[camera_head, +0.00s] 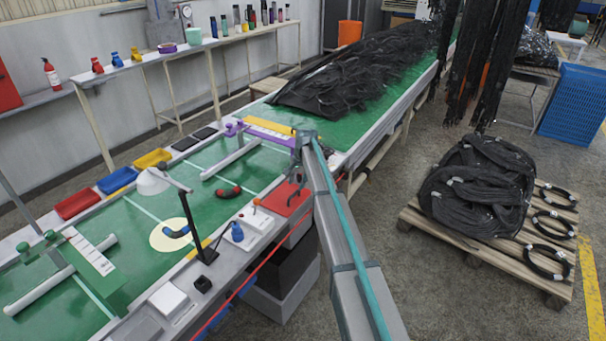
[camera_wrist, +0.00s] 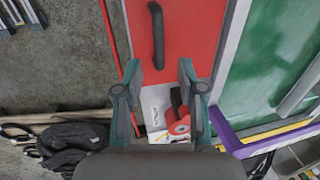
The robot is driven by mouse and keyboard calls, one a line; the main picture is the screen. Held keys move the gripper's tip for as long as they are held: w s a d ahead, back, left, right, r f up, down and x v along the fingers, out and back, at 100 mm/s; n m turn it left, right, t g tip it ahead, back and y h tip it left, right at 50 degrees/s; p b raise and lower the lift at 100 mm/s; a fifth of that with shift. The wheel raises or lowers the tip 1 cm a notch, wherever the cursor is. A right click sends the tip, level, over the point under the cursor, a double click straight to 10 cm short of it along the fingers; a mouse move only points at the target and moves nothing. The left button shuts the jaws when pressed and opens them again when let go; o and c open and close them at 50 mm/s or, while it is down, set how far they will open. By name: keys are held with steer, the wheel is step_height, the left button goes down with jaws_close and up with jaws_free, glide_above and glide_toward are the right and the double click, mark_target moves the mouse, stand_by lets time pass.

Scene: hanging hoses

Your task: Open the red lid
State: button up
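The red lid (camera_head: 283,199) is a flat red panel near the front edge of the green-topped bench. In the wrist view the red lid (camera_wrist: 190,30) fills the upper middle. Its black bar handle (camera_wrist: 157,35) runs lengthwise on it, beyond my fingertips. My gripper (camera_wrist: 159,72) is open and empty, with its two fingers spread apart over the near end of the lid. In the head view my gripper (camera_head: 298,173) is above the lid and partly hides it. I cannot tell its exact height. The lid lies flat and looks closed.
A purple-ended frame (camera_head: 236,129) stands on the bench behind my gripper. A white box with a red part (camera_wrist: 178,122) lies beside the lid. A black lamp stand (camera_head: 205,255) rises farther left. A pallet with black hoses (camera_head: 480,190) is on the floor at right.

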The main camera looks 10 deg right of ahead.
step_height(320, 180, up, 6)
steer(key=b, duration=0.1)
steer(key=shift+s+d, duration=0.45)
